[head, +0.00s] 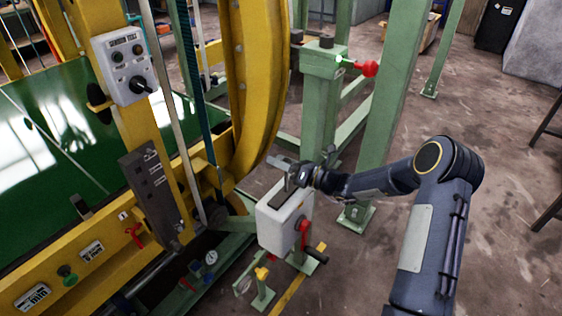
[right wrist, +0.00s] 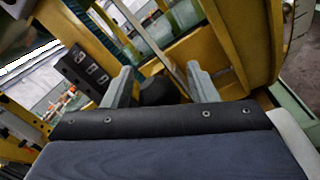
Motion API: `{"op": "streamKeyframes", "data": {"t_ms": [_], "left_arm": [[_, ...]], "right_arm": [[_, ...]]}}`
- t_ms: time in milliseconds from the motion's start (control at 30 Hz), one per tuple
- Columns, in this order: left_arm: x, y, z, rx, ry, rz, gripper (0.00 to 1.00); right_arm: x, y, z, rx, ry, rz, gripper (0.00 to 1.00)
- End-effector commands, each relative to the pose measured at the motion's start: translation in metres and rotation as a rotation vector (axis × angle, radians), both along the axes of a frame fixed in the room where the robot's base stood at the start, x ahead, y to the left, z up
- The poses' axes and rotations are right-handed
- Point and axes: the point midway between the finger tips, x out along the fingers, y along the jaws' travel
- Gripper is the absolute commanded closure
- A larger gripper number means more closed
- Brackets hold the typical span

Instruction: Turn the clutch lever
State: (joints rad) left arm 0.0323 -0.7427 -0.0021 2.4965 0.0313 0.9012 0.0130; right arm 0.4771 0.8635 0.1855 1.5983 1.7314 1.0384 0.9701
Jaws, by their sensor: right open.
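A red-knobbed lever (head: 368,68) stands out from a green post farther back. I cannot tell which is the clutch lever. My right gripper (head: 284,172) is above the box, apart from both levers, and points left toward the yellow frame. In the right wrist view its two fingers (right wrist: 160,85) stand apart with nothing held between them. Neither lever can be made out there. My left gripper is not in view.
A yellow ring (head: 255,80) and yellow frame stand left of my right gripper. A dark switch panel (head: 151,185) and a grey control box (head: 124,65) are mounted on the frame. A green post (head: 392,110) rises behind my right arm. Bare floor lies to the right.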

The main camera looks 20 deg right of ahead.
Motion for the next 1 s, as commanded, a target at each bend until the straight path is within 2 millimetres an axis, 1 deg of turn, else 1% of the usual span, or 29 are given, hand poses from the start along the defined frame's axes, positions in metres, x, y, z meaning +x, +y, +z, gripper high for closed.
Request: {"op": "streamKeyframes", "data": {"t_ms": [167,400,533,700,1000], "left_arm": [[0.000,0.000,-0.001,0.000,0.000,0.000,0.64],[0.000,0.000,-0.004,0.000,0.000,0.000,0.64],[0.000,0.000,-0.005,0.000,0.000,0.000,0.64],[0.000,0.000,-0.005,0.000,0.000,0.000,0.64],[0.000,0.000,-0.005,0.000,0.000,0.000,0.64]], "right_arm": [[-0.006,-0.007,-0.001,0.000,0.000,-0.001,0.47],[-0.035,-0.037,-0.004,-0.001,0.001,-0.004,0.47],[-0.048,-0.049,-0.005,-0.001,0.001,-0.004,0.47],[-0.055,-0.055,-0.005,0.000,0.000,-0.001,0.47],[-0.056,-0.055,-0.005,0.000,0.000,0.000,0.47]]}}
